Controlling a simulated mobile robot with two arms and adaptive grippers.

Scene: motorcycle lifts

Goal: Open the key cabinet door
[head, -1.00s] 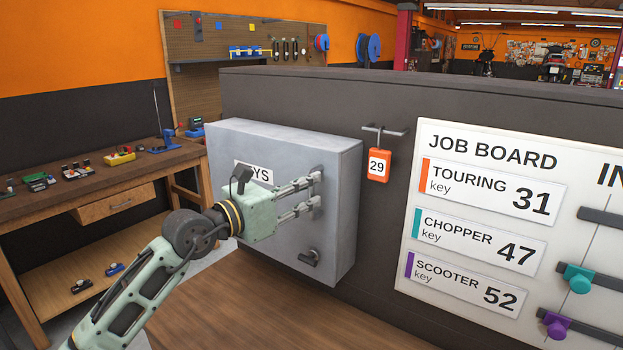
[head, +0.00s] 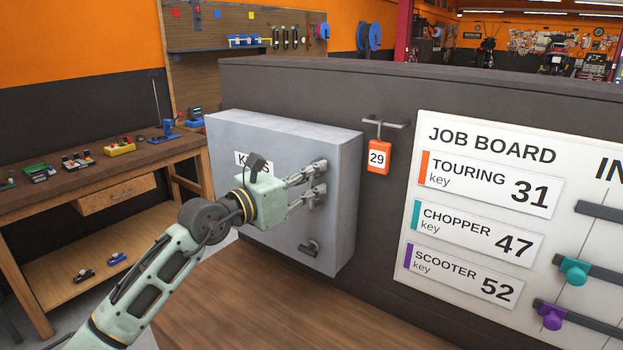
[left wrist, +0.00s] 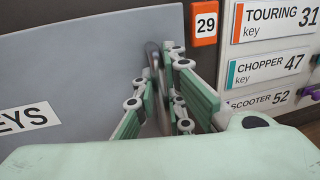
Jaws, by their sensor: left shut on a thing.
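The key cabinet (head: 270,215) is a grey metal box on the dark partition, with a KEYS label partly hidden behind my wrist. Its door looks closed, flush with the box. My left gripper (head: 320,180) is at the upper right of the door, its fingers shut on the door handle. In the left wrist view, the dark upright handle (left wrist: 153,62) shows between the fingers (left wrist: 158,95), which partly hide it. A small dark latch or knob (head: 309,248) sits lower on the door. My right gripper is not in view.
An orange tag numbered 29 (head: 378,157) hangs on a hook right of the cabinet. Further right is the job board (head: 480,135) with teal (head: 575,270) and purple (head: 551,317) pieces on pegs. A wooden workbench (head: 100,185) stands at the left.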

